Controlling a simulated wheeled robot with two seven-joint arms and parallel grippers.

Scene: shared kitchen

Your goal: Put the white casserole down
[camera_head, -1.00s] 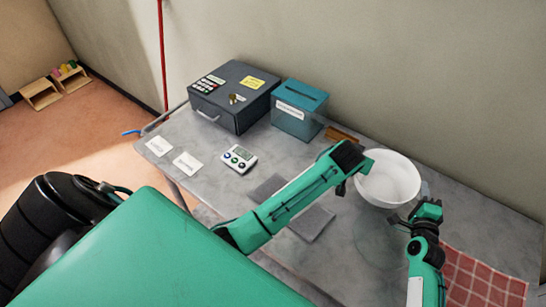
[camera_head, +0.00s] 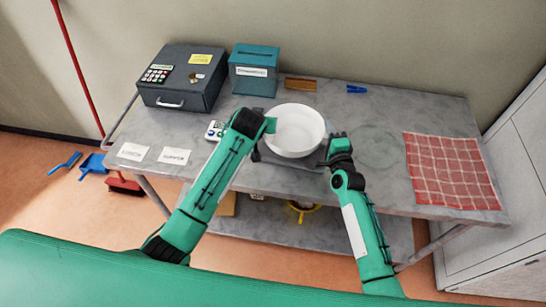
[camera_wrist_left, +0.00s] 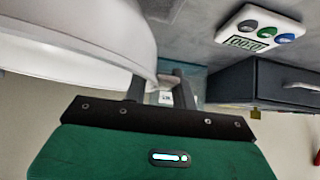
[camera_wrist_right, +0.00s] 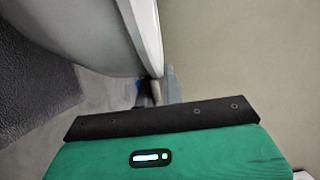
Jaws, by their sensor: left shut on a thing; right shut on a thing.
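The white casserole (camera_head: 296,130) is an open round bowl, upright over the middle of the grey table (camera_head: 390,120). My left gripper (camera_head: 268,127) is shut on its left rim. My right gripper (camera_head: 328,141) is shut on its right rim. The casserole's wall fills the upper left of the left wrist view (camera_wrist_left: 85,35) and of the right wrist view (camera_wrist_right: 85,30). A dark grey mat (camera_head: 285,162) lies under and in front of it, partly hidden. I cannot tell whether the casserole's base touches the mat.
A white timer (camera_head: 214,131) sits close left of my left gripper. A dark cash box (camera_head: 182,82), a teal box (camera_head: 254,72), a wooden block (camera_head: 300,84) and a blue clip (camera_head: 357,89) stand behind. A red checked cloth (camera_head: 450,170) lies right.

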